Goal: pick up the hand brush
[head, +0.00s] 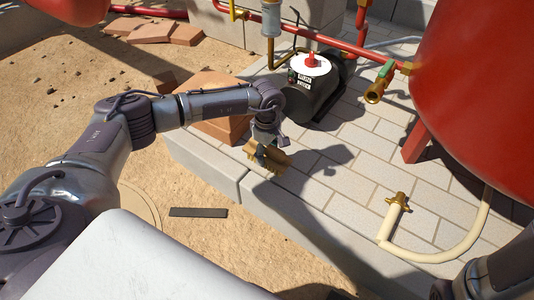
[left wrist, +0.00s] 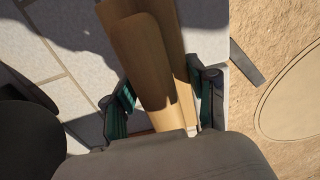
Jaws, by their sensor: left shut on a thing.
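The hand brush (head: 272,156) is a tan wooden brush held above the paved ledge in the head view. My left gripper (head: 263,150) points down at it and is shut on it. In the left wrist view the brush's wooden body (left wrist: 146,62) runs between the two green-padded fingers of my left gripper (left wrist: 163,98). The gripper body hides the near end of the brush. I cannot tell from these views how far the brush is from the paving. My right gripper is not in view; part of my right arm shows at the bottom right of the head view.
A dark pump (head: 314,88) with a red knob stands behind the brush. A red tank (head: 485,90) is at the right, with a brass valve (head: 376,90) beside it. A cream hose (head: 440,256) lies on the paving. A terracotta block (head: 220,130) and dark strip (head: 198,212) are nearby.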

